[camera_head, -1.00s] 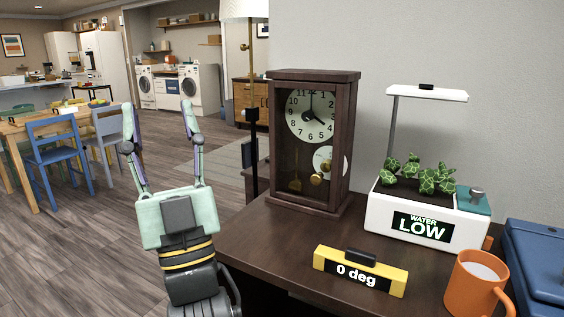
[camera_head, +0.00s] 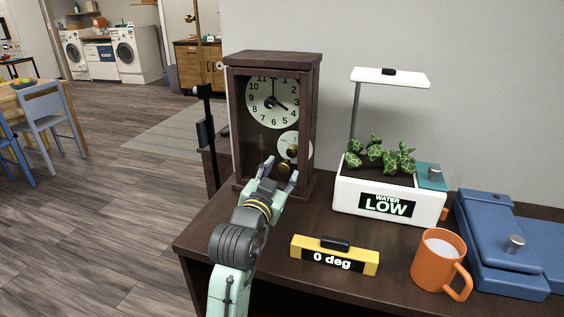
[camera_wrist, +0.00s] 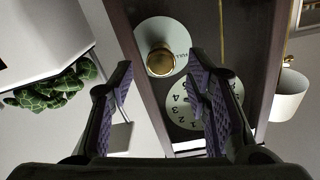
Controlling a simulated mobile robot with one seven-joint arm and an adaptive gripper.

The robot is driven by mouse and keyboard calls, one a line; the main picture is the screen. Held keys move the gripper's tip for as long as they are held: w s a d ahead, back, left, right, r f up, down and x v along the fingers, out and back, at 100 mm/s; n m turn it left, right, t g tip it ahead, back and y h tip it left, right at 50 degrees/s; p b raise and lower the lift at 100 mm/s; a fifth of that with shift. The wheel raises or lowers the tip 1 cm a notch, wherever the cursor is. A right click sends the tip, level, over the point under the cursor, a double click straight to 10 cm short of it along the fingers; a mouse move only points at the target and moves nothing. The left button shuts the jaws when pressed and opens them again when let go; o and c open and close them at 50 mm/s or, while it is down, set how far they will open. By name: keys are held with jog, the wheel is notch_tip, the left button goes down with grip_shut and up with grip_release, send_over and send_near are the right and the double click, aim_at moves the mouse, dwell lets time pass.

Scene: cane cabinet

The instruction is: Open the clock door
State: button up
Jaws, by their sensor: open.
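The dark wooden clock (camera_head: 272,58) stands upright on the desk against the wall. Its front door looks shut. A round brass knob (camera_head: 292,151) shows on the right side of the front, and it also shows in the wrist view as a brass knob (camera_wrist: 160,60) before a pale disc. My gripper (camera_head: 279,172) is open and empty, just in front of the lower clock front. In the wrist view, upside down, my gripper (camera_wrist: 165,90) has its fingers spread with the knob between and beyond them. I cannot tell any contact.
A white planter (camera_head: 345,197) with green plants and a lamp stands right of the clock. A yellow level (camera_head: 372,262), an orange mug (camera_head: 432,268) and a blue box (camera_head: 500,278) sit along the front and right of the desk (camera_head: 225,215). Open floor lies to the left.

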aim_at(283, 168)
jog(key=shift+p+x, duration=0.35)
jog(key=shift+x, duration=1.25)
grip_shut()
